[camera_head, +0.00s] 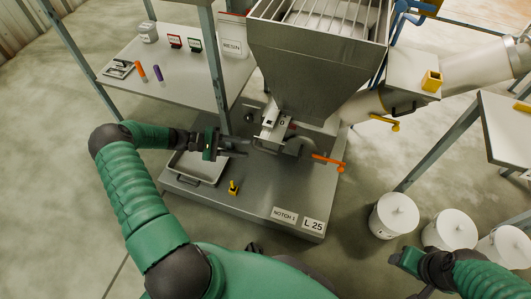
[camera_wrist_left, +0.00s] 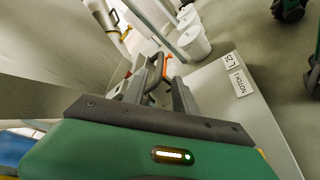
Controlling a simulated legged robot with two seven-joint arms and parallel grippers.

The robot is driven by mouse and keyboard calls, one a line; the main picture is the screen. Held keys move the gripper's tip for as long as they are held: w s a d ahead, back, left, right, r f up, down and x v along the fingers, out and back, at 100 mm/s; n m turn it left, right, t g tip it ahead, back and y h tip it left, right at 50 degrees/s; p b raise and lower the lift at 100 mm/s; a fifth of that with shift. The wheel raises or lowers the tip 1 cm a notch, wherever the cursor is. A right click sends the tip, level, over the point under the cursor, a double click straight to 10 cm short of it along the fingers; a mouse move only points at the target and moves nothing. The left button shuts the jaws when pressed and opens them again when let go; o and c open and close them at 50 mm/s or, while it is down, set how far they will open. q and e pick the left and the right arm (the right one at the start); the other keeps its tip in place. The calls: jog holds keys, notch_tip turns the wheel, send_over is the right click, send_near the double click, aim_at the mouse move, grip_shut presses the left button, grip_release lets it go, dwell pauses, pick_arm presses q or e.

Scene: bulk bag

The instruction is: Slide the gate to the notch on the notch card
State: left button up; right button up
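The notch card (camera_head: 284,215), reading "NOTCH 1", lies on the front of the grey platform beside an "L 25" card (camera_head: 313,224); it also shows in the left wrist view (camera_wrist_left: 238,81). Under the hopper is the slide gate with a grey loop handle (camera_head: 268,147). My left gripper (camera_head: 240,148) is open, its fingers pointing right, just left of the handle. In the left wrist view the fingers (camera_wrist_left: 158,97) are apart, with the handle (camera_wrist_left: 158,66) ahead near their tips; contact cannot be told. My right gripper (camera_head: 400,259) is low at right, away from the gate; its fingers are unclear.
The steel hopper (camera_head: 315,60) stands above the gate. An orange lever (camera_head: 329,161) sticks out right of it. A tray (camera_head: 196,168) and a small yellow-topped item (camera_head: 233,188) are on the platform. White buckets (camera_head: 394,216) stand at right.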

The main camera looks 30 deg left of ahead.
pick_arm(q)
jog(key=b+x, duration=0.2)
jog(key=x, duration=0.5)
jog(key=shift+w+d+f, duration=0.1)
jog(key=shift+d+f, duration=0.05)
jog(key=shift+d, duration=0.05)
jog(key=shift+w+d+b, duration=0.2)
jog(key=shift+d+b, duration=0.1)
jog(key=shift+d, duration=0.05)
grip_shut()
dwell(0.7)
